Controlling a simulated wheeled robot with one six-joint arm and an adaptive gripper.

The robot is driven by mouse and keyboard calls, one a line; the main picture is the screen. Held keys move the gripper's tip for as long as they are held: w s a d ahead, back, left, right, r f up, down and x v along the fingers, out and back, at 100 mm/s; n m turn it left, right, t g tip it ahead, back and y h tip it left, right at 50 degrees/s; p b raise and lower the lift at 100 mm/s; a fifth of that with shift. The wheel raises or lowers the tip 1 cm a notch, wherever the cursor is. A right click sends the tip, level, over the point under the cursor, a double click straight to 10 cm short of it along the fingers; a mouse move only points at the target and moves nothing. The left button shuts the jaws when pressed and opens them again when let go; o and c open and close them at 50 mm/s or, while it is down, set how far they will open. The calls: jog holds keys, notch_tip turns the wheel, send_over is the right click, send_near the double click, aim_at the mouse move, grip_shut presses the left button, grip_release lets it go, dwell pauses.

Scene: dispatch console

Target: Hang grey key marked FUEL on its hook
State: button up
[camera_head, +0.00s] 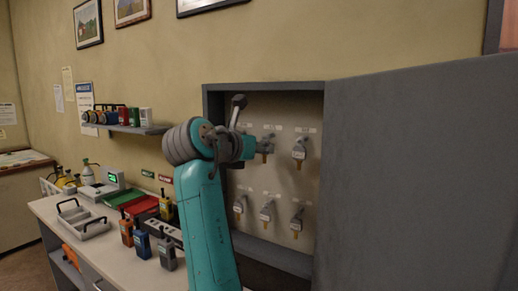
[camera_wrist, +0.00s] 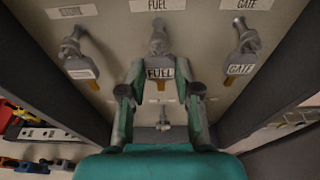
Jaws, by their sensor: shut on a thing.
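The grey key marked FUEL (camera_wrist: 159,73) is upright between the fingers of my gripper (camera_wrist: 160,88), its black-on-white tag facing the camera. The gripper is shut on it. The key's grey top is up against the hook (camera_wrist: 158,28) below the FUEL label (camera_wrist: 166,5); I cannot tell whether it is around the hook or in front of it. In the head view my gripper (camera_head: 258,146) is inside the open grey key cabinet (camera_head: 264,86), at the upper row, and the key (camera_head: 266,149) shows at its fingertips.
A GATE key (camera_wrist: 242,66) hangs close on the right and another tagged key (camera_wrist: 78,66) on the left. Several keys hang in the lower row (camera_head: 266,211). The cabinet door (camera_head: 410,170) stands open at the right. Radios (camera_head: 141,243) and trays crowd the counter at left.

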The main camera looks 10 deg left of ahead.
jog(key=shift+w+d, duration=0.1)
jog(key=shift+w, duration=0.2)
dwell(0.4)
jog(key=shift+f, duration=0.2)
dwell(0.5)
jog(key=o, duration=1.1)
jog(key=shift+v, duration=3)
